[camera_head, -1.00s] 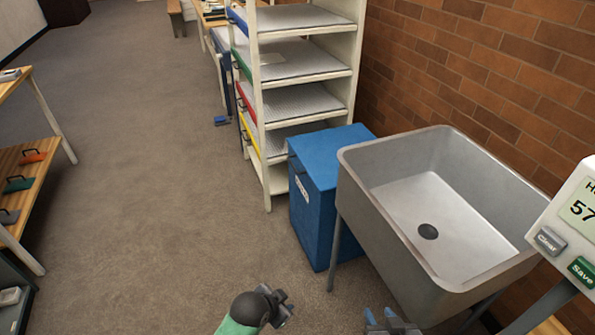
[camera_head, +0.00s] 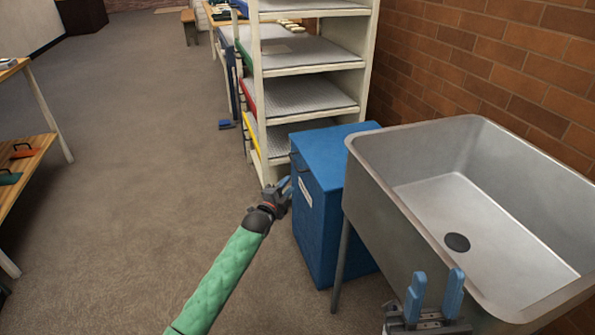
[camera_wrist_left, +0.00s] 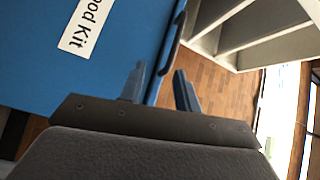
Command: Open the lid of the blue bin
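The blue bin (camera_head: 325,240) stands on the floor between the shelf rack and the sink, its flat lid (camera_head: 335,150) shut. A white label partly reading "ood Kit" (camera_wrist_left: 87,25) is on its side in the left wrist view. My left gripper (camera_head: 285,186) is beside the bin's left side, below the lid. In the left wrist view, its two blue fingers (camera_wrist_left: 160,76) are apart with nothing seen between them, near a dark strip (camera_wrist_left: 172,44) on the bin's edge. My right gripper (camera_head: 436,285) is open and empty, in front of the sink.
The grey sink (camera_head: 440,270) stands close at the bin's right, its leg near the bin. The white shelf rack (camera_head: 257,95) with coloured-edged trays is just behind the bin. Brick wall (camera_head: 480,65) lies beyond. The floor (camera_head: 140,170) at the left is clear.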

